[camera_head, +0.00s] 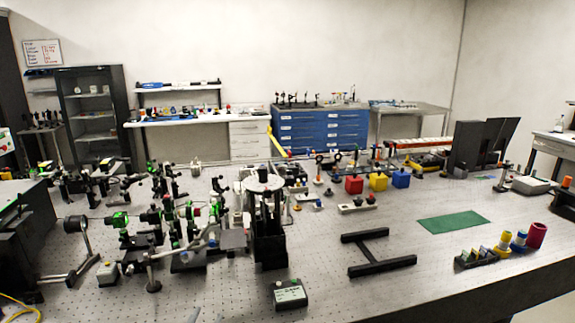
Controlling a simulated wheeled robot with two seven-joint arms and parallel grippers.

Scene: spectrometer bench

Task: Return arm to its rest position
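I see nothing held there. My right gripper is not in view.
Several optics mounts (165,215) crowd the table's left half. A black stand (270,245), a small control box (290,294), a black H-shaped frame (380,252) and a green mat (454,222) stand further right. The front right surface is mostly clear.

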